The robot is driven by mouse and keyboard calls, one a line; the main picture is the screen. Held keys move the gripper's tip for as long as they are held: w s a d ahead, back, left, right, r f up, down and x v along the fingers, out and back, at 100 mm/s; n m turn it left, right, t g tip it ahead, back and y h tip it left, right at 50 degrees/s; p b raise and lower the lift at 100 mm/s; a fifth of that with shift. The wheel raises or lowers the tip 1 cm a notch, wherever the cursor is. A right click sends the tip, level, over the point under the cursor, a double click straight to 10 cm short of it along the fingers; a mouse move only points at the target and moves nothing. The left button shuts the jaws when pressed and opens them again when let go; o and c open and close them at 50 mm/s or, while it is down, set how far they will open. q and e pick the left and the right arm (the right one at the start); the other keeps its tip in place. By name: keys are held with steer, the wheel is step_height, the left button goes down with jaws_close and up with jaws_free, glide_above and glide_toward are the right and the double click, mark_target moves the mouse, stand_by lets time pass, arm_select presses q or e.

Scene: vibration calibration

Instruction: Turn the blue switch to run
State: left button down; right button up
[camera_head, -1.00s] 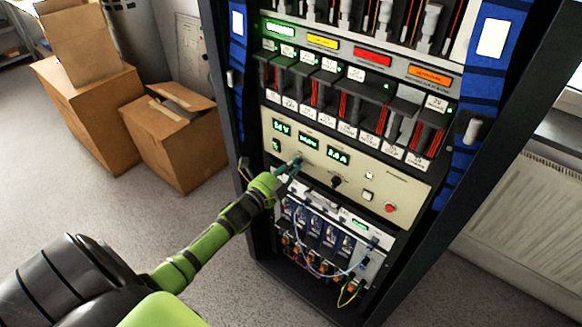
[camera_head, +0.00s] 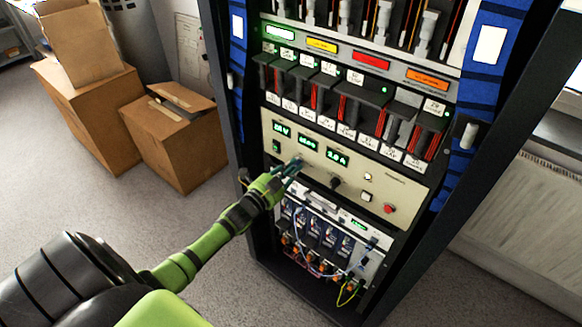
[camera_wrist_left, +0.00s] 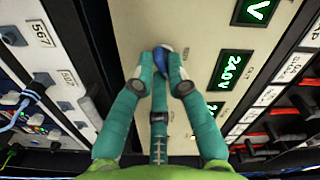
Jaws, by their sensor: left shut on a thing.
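The blue switch (camera_wrist_left: 162,60) shows in the left wrist view on the beige control panel, between my left gripper's teal fingertips. My left gripper (camera_head: 294,167) is shut on it; the fingers hide most of the switch in the head view. The beige panel (camera_head: 405,195) carries green digital displays (camera_head: 310,143) above the gripper, and one also shows in the left wrist view (camera_wrist_left: 231,70). The label by the switch is mostly covered, so its exact position is hard to read. My right gripper is not in view.
A black knob (camera_head: 335,183), a lit button (camera_head: 367,177) and a red button (camera_head: 389,209) sit right of the switch. Modules with loose cables (camera_head: 318,235) lie below the panel. Cardboard boxes (camera_head: 175,140) stand on the floor to the left.

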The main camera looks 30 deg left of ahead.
arm_select(q)
steer(key=n+p, duration=0.1)
steer(key=n, duration=1.1)
steer(key=shift+d+r, duration=0.1)
steer(key=shift+r, duration=0.05)
steer(key=shift+n, duration=0.3)
steer(key=c, duration=1.2)
jaws_free()
steer(key=s, duration=0.8)
steer(key=s+a, duration=0.1)
steer(key=s, duration=0.3)
